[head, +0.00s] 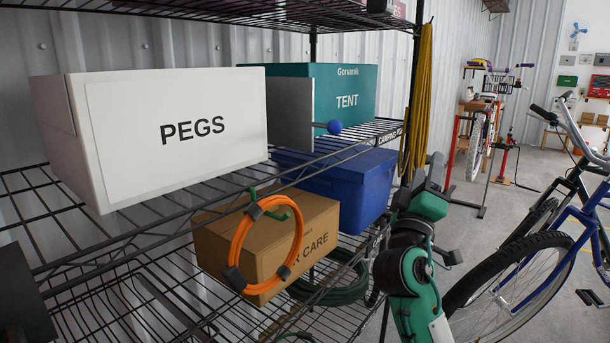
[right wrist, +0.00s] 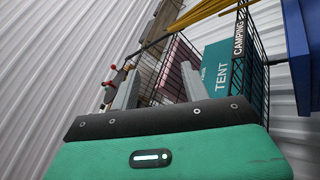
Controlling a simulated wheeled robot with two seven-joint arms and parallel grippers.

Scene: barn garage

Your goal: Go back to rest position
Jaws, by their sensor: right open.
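My right gripper (head: 438,168) is in the right half of the head view, in front of the shelf's right post. Its green arm rises from the bottom edge, and the gripper points up and away. In the right wrist view my right gripper (right wrist: 161,85) shows two grey fingers spread apart with nothing between them. Past the fingers are wire shelving and the teal tent box (right wrist: 222,72), apart from them. I see no left gripper. A dark shape (head: 22,300) at the lower left edge cannot be made out.
A wire shelf (head: 155,222) holds a white PEGS box (head: 130,130), a teal TENT box (head: 355,75), a blue bin (head: 362,195) and a cardboard box (head: 222,248). An orange cable coil (head: 298,238) hangs in front. A bicycle (head: 520,275) stands close right of my arm.

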